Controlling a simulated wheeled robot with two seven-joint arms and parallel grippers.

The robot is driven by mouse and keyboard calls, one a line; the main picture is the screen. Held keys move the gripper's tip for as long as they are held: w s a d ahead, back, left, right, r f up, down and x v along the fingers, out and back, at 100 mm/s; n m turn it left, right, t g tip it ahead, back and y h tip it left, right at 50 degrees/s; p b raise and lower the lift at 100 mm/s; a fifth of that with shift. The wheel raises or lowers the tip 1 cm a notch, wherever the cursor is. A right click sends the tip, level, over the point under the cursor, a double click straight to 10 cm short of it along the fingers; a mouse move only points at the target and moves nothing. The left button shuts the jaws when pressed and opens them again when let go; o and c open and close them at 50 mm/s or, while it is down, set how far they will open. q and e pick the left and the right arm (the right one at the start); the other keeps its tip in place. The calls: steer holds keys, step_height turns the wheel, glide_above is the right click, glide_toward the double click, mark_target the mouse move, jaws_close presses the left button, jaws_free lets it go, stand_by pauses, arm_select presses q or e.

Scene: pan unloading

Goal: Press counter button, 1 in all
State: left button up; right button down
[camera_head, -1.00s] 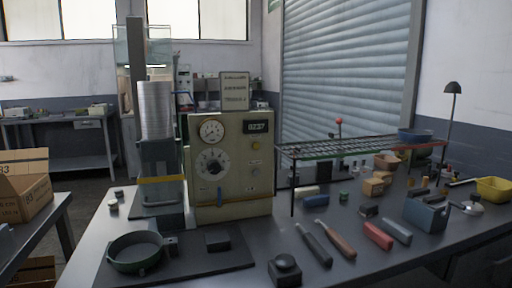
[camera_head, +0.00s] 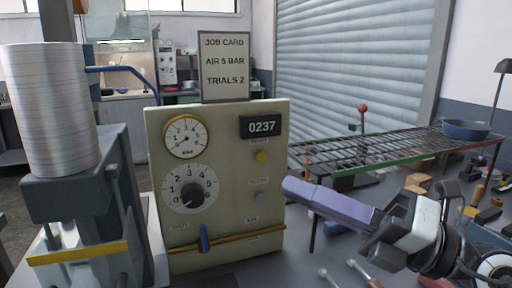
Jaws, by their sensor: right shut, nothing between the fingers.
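A cream control box (camera_head: 224,222) stands on the bench, with a counter display (camera_head: 260,126) reading 0237 at its upper right. A yellow round button (camera_head: 262,157) sits just below the display, and a grey button (camera_head: 262,197) lower down. The small labels beside them are too blurred to read surely. My right gripper (camera_head: 290,188) reaches in from the right, its purple fingers shut and empty. Its tips show just right of the grey button, near the box's right edge; whether they touch the box I cannot tell. My left gripper is not in view.
The box also carries a gauge (camera_head: 186,137), a dial (camera_head: 190,189), a blue lever (camera_head: 204,238) and a job card (camera_head: 225,66) on top. A press with a ribbed silver cylinder (camera_head: 50,110) stands left. A wire rack (camera_head: 400,150) with a blue bowl (camera_head: 466,130) stands right.

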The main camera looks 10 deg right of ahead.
mark_target(261, 157)
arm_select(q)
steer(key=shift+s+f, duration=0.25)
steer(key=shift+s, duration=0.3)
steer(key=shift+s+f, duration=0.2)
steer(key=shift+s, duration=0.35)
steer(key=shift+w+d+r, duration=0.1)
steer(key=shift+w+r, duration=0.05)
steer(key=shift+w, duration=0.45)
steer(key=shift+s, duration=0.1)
arm_select(e)
steer(key=w+a, duration=0.1)
steer(key=w, duration=0.7)
steer(key=shift+a, duration=0.35)
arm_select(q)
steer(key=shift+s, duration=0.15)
arm_select(e)
steer(key=shift+w+r, duration=0.1)
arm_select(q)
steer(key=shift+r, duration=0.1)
arm_select(e)
steer(key=shift+w, duration=0.35)
